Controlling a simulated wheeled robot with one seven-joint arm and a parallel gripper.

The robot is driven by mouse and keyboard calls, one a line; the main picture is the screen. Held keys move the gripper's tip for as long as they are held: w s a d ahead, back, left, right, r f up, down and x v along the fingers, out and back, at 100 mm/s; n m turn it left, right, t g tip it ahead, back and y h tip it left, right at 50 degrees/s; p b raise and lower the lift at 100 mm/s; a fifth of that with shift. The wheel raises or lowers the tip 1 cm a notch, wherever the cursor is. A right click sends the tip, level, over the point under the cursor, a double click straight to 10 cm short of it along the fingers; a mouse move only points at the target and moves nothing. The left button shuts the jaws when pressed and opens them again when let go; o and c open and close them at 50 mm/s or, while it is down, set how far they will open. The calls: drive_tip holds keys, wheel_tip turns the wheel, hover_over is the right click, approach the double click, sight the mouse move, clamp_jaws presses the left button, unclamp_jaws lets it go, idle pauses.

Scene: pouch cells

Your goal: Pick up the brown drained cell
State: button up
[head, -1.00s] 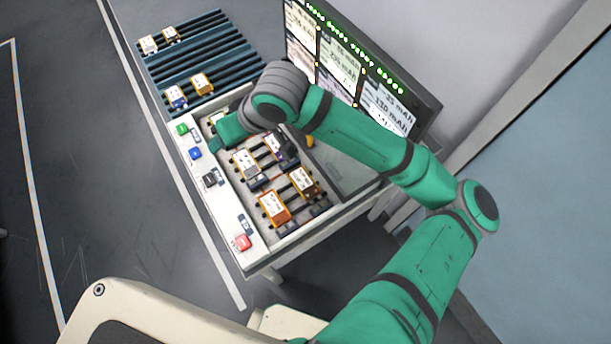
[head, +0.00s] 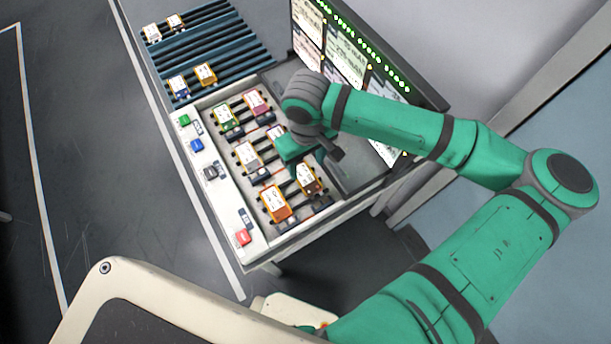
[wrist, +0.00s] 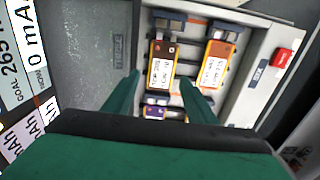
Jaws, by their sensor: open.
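The brown cell (head: 307,179), with a white label, lies in the front right of the bay panel. In the wrist view the brown cell (wrist: 161,68) lies ahead of my gripper, between the lines of its two fingers. My gripper (wrist: 159,78) is open and empty, with a green finger on each side. In the head view my gripper (head: 318,152) hangs over the panel just behind the brown cell, apart from it as far as I can tell. An orange cell (head: 275,204) sits beside the brown one, on its left; it also shows in the wrist view (wrist: 216,63).
A purple cell (wrist: 155,112) lies close by, partly hidden. Green (head: 226,118), pink (head: 257,102) and grey (head: 247,157) cells sit farther back. A blue rack (head: 215,48) holds several cells. The screen (head: 345,55) stands behind; coloured buttons, including red (head: 243,237), line the left edge.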

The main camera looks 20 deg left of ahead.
sight(306, 178)
drive_tip(key=shift+s+f, duration=0.2)
drive_tip(key=shift+f, duration=2.45)
drive_tip(key=c, duration=0.8)
